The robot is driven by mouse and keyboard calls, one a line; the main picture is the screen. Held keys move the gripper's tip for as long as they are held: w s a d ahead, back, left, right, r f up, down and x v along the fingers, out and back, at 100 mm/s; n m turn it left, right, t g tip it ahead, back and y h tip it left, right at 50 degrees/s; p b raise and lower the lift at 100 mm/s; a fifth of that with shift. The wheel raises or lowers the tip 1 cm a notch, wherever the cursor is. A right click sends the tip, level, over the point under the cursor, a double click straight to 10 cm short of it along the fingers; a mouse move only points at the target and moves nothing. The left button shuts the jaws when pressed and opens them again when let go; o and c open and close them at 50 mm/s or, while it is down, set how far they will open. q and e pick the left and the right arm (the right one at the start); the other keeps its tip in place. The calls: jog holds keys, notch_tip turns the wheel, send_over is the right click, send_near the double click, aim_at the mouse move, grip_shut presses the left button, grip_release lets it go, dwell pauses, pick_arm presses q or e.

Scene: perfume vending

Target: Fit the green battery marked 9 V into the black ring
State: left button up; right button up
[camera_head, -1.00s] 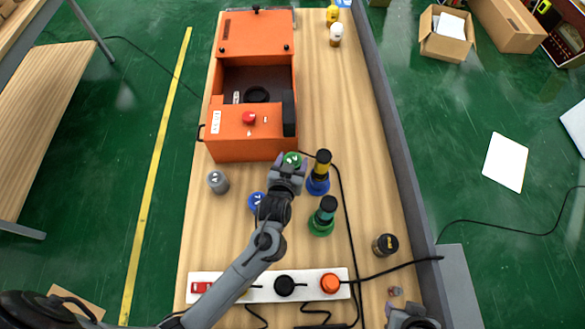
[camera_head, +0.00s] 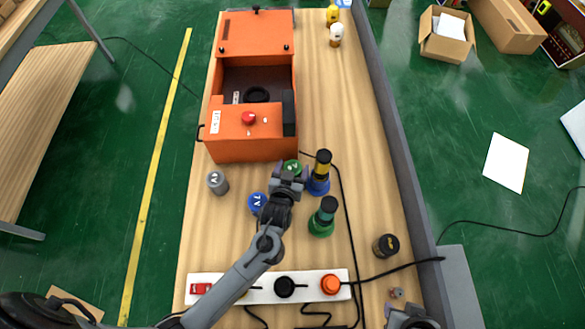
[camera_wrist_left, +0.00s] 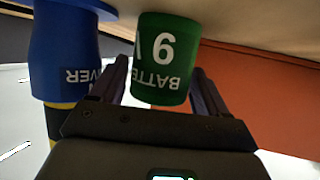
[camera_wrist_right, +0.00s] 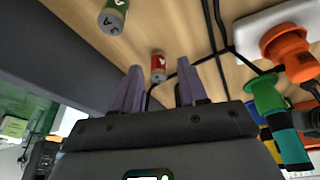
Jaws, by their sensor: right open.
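The green battery (camera_head: 291,167) stands on the wooden table in front of the orange machine. In the left wrist view the green battery (camera_wrist_left: 165,62) shows a white 9 and appears upside down. My left gripper (camera_head: 289,176) has its fingers on either side of it; they look open, with a narrow gap at one side. Whether they touch it is unclear. The black ring (camera_head: 257,95) lies inside the open bay of the orange machine. My right gripper (camera_wrist_right: 160,72) is open and empty at the table's near right, with a small red battery (camera_wrist_right: 158,66) beyond its fingertips.
The orange machine (camera_head: 230,147) stands close behind the green battery. A blue-and-yellow cylinder (camera_head: 319,180) is just right of my left gripper; a blue battery (camera_head: 257,203) and grey battery (camera_head: 217,183) are left. A green-based cylinder (camera_head: 321,222) and power strip (camera_head: 257,289) are nearer.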

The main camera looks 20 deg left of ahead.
pick_arm(q)
jog(key=shift+r, duration=0.1)
jog(key=shift+s+r, duration=0.1)
jog(key=shift+s, duration=0.05)
jog(key=p+v, duration=0.1)
jog(key=v, duration=0.9)
jog(key=shift+o, duration=1.2)
jog(key=shift+s+d+r, duration=0.1)
jog(key=shift+s+r, duration=0.15)
jog(key=shift+s, duration=0.2)
jog(key=shift+o, duration=0.3)
jog(key=shift+s+r, duration=0.15)
jog(key=shift+s, duration=0.15)
